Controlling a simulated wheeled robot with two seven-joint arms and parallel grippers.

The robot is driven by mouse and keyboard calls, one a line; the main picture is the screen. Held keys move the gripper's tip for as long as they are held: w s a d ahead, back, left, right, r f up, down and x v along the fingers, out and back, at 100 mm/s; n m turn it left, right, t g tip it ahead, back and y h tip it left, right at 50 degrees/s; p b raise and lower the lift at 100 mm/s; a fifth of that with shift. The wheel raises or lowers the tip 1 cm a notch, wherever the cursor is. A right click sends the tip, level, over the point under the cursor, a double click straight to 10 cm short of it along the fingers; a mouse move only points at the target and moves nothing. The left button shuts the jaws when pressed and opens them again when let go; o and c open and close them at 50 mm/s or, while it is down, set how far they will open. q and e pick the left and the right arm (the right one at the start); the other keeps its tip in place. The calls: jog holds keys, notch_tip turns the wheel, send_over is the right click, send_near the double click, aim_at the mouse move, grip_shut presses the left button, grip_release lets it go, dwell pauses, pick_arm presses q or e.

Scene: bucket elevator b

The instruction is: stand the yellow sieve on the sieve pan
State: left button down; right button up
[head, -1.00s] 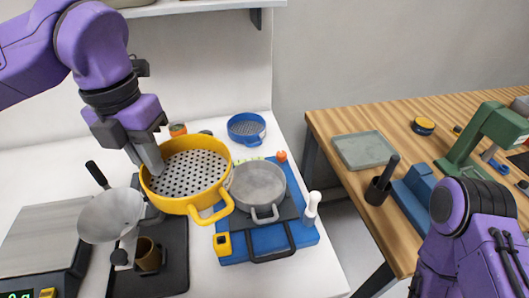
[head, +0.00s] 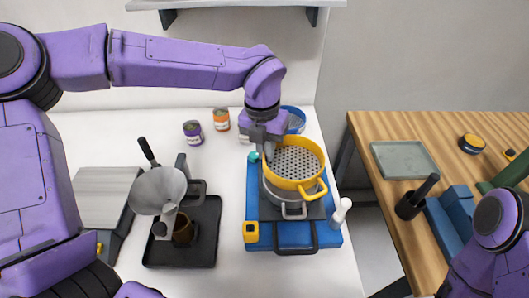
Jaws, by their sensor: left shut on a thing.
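The yellow sieve (head: 297,161), with a perforated floor and a loop handle toward the front, is over the grey sieve pan (head: 281,200). My left gripper (head: 268,149) is shut on the sieve's rim at its far left side. The sieve covers most of the pan; the pan's front wall and its handle show below. The sieve looks roughly level and a little to the right of the pan. I cannot tell whether the two touch. The pan stands on a dark plate on a blue base (head: 286,237). My right gripper is out of the picture.
A blue sieve (head: 295,119) stands behind, partly hidden by my left gripper. A metal funnel (head: 158,190) and a brown cup (head: 183,229) are at a black tray (head: 207,246) on the left. A white bottle (head: 341,211) stands close to the base's right edge.

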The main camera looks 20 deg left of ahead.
pick_arm(q)
notch_tip(320, 180, down, 3)
jog(key=shift+r, duration=0.15)
jog(key=shift+f, duration=0.55)
jog(key=c, duration=1.2)
grip_release()
jog(key=shift+s, duration=0.1)
jog(key=shift+c, duration=0.2)
jog(key=shift+r, duration=0.1)
notch_tip(320, 180, up, 13)
jog(key=b, duration=0.1)
jog(key=shift+a, duration=0.4)
